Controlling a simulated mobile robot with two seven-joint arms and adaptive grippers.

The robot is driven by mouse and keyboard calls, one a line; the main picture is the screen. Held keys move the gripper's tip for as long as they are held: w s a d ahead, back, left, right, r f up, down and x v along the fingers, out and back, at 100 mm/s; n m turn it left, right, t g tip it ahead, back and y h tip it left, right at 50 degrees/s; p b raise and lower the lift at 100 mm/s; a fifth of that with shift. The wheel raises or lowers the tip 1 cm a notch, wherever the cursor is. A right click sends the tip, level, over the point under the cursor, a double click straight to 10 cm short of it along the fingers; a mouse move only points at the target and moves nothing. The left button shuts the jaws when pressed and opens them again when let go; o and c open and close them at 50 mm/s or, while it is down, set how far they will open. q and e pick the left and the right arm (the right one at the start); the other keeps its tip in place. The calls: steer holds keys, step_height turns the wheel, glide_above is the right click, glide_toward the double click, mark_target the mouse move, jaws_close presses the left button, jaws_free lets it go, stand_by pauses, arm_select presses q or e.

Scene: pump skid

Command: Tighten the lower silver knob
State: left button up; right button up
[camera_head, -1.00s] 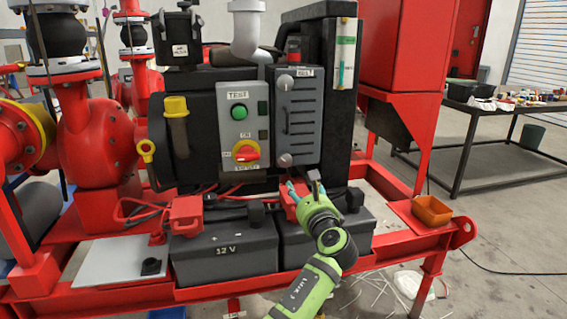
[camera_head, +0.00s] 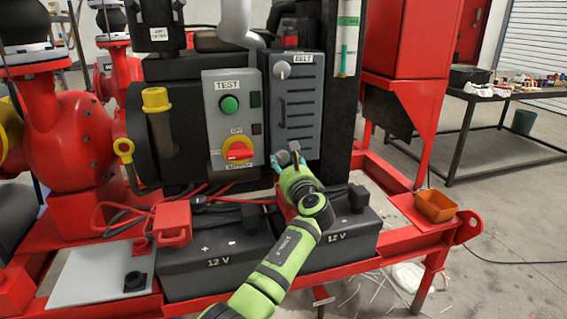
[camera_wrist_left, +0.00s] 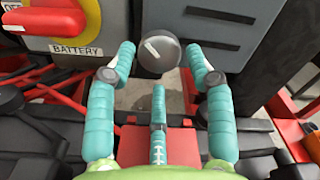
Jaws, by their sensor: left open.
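The lower silver knob (camera_wrist_left: 157,53) is a round grey knob with a pale line on its face, low on the grey louvred cover. In the wrist view it sits between the tips of my left gripper (camera_wrist_left: 159,66), whose teal fingers are spread on either side, with gaps to it. A third teal finger points up from below. In the head view my left gripper (camera_head: 286,164) is at the cover's lower edge and largely hides this knob. The upper silver knob (camera_head: 282,71) is in plain sight below the BELT label. My right gripper is not in view.
Left of the cover is a grey box (camera_head: 215,130) with a green button and a red-and-yellow BATTERY switch (camera_head: 238,151). Black 12 V batteries (camera_head: 215,265) and red cables lie below. An orange bin (camera_head: 435,206) stands on the red frame at right.

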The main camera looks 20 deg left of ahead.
arm_select(q)
steer(key=shift+x, duration=1.1)
steer(key=c, duration=0.9)
steer(key=shift+o, duration=0.2)
